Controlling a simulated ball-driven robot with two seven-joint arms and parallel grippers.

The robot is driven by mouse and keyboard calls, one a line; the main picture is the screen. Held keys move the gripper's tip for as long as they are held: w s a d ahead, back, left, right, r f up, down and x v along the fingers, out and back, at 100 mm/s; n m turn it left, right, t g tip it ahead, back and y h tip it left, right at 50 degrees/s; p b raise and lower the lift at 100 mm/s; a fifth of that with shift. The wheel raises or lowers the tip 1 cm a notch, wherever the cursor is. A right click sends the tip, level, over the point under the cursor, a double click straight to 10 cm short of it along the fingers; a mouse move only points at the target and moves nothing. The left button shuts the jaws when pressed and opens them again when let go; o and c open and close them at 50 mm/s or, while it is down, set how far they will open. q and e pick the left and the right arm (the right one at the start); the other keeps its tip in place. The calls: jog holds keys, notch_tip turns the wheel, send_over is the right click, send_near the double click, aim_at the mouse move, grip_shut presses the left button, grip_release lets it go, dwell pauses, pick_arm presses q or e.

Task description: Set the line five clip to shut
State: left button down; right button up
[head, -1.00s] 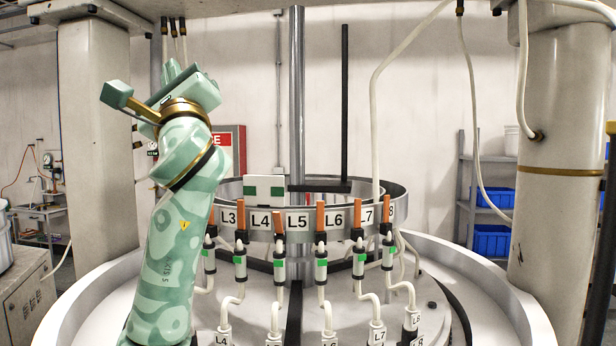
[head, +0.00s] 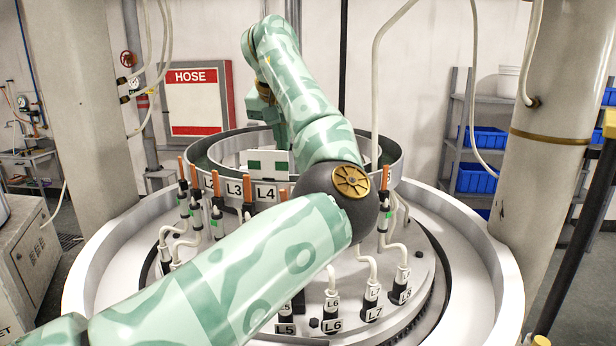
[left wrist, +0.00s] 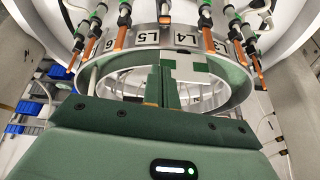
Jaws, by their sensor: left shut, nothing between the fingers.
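A steel ring with L-number plates (head: 384,158) carries clips with orange levers. The line five clip's orange lever (head: 283,194) stands upright just right of the L4 plate, and my left arm hides much of that clip. My left gripper (left wrist: 163,88) is shut and empty on the far side of the ring's front wall, apart from the lever. My right gripper is not in view.
Neighbouring orange levers, such as the line four one (head: 247,187), stand close on either side. A white panel with green patches (left wrist: 190,68) stands inside the ring near my fingers. White hoses (head: 395,255) run down to labelled sockets. A pillar (head: 560,150) rises at right.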

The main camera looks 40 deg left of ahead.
pick_arm(q)
jog(key=f+n, duration=0.1)
jog(key=f, duration=0.2)
jog(key=w+a+f+p, duration=0.1)
jog(key=f, duration=0.2)
jog(key=f+n+g+p, duration=0.1)
jog(key=f, duration=0.2)
jog(key=shift+w+a+f+n, duration=0.25)
jog(key=shift+a+f+n, duration=0.05)
jog(key=shift+a+f, duration=0.1)
